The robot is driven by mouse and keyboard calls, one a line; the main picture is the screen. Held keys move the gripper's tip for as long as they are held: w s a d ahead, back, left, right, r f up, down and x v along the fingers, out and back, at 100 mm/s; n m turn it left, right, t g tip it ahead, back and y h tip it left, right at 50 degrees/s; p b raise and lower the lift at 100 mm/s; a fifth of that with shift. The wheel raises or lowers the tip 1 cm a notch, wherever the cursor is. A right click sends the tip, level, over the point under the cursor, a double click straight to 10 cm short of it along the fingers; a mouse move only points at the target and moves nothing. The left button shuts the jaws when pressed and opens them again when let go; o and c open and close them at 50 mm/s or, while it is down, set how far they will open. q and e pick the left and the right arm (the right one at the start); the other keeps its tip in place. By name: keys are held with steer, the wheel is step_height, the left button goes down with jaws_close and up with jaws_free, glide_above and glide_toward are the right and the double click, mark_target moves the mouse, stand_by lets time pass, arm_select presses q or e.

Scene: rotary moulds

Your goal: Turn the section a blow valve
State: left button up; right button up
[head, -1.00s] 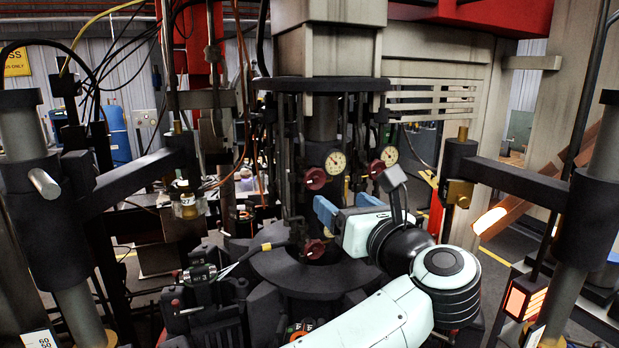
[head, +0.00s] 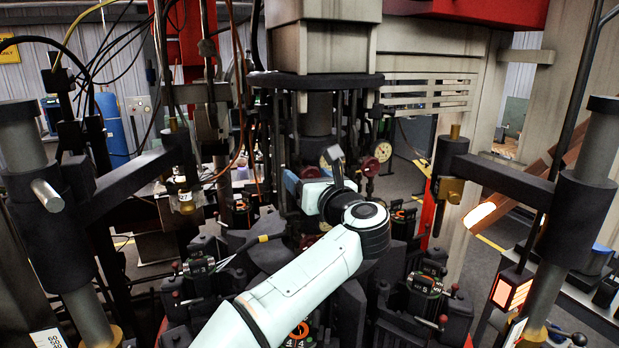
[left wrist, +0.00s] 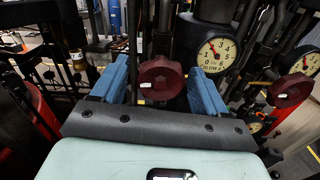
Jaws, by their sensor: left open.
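A dark red round valve knob (left wrist: 160,77) sits between the two blue fingers of my left gripper (left wrist: 158,84) in the left wrist view. The fingers are open, one on each side of the knob, with visible gaps. A gauge (left wrist: 215,53) with a partly readable "BLOW" label is just right of it. In the head view my left gripper (head: 303,184) is at the central column, and a red knob (head: 312,172) shows just behind it. Another red knob (head: 369,166) sits to the right, under a second gauge (head: 383,152). My right gripper is not in view.
Dark mould units with numbered dials (head: 424,284) ring the column. A horizontal bar (head: 137,183) with a thick post (head: 45,190) stands left, and a matching post (head: 580,220) stands right. Hoses and cables hang at the left. Glowing orange parts (head: 511,290) are at the right.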

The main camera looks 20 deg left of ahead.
arm_select(q)
steer(key=c, duration=1)
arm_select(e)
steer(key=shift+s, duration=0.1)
arm_select(q)
steer(key=shift+f+n, duration=0.1)
steer(key=shift+n, duration=0.3)
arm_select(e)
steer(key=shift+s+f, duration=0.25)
arm_select(q)
steer(key=n+b, duration=0.2)
steer(key=n, duration=0.1)
steer(key=shift+d+f, duration=0.1)
steer(key=shift+f, duration=0.05)
steer(key=n+b, duration=0.1)
steer(key=n, duration=0.2)
steer(key=shift+w+d+n, duration=0.1)
steer(key=shift+n, duration=1.1)
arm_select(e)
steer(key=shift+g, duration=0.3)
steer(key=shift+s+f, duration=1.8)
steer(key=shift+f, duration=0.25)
